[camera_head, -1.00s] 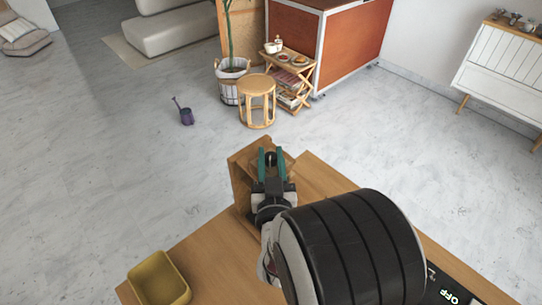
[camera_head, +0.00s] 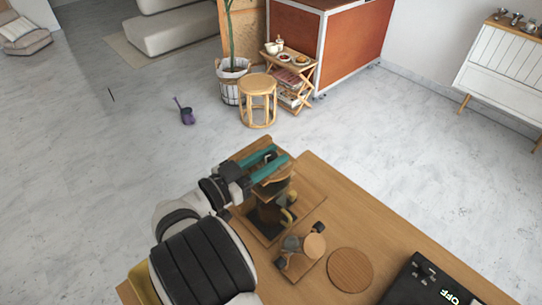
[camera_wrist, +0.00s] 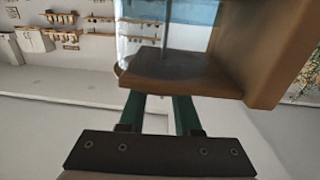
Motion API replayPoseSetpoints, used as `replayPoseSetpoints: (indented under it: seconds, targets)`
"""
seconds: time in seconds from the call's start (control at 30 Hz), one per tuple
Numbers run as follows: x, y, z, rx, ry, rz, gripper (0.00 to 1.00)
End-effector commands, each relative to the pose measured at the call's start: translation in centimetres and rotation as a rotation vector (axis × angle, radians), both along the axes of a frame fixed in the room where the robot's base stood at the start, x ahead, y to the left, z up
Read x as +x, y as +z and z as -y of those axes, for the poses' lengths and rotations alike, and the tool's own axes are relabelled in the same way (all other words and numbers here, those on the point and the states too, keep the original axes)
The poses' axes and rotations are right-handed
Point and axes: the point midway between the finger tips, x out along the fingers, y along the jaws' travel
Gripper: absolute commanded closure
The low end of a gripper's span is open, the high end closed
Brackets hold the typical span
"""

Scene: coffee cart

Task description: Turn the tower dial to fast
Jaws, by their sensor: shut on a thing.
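The wooden coffee tower (camera_head: 262,235) stands at the back left corner of the wooden cart top, and its upper shelf shows close up in the wrist view (camera_wrist: 270,85). A clear glass vessel (camera_wrist: 135,35) with a thin rod sits on that shelf. My gripper (camera_head: 280,154) reaches the tower's top from the left, its two teal fingers shut on the tower dial. The dial itself is hidden by the fingers and shelf, so its setting cannot be read. In the wrist view the fingertips pass out of sight behind the shelf.
A small stand with a round wooden lid (camera_head: 314,246) and a flat wooden disc (camera_head: 350,269) are right of the tower. A yellow bin (camera_head: 142,284) is mostly behind my arm. The cart's right back is clear.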

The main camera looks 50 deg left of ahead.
Motion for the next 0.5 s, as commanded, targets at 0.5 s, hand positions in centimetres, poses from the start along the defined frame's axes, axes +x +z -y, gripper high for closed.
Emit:
replayPoseSetpoints:
  seconds: [0.5]
  targets:
    - [0.22, 0.17, -0.03, 0.003, -0.253, 0.005, 1.00]
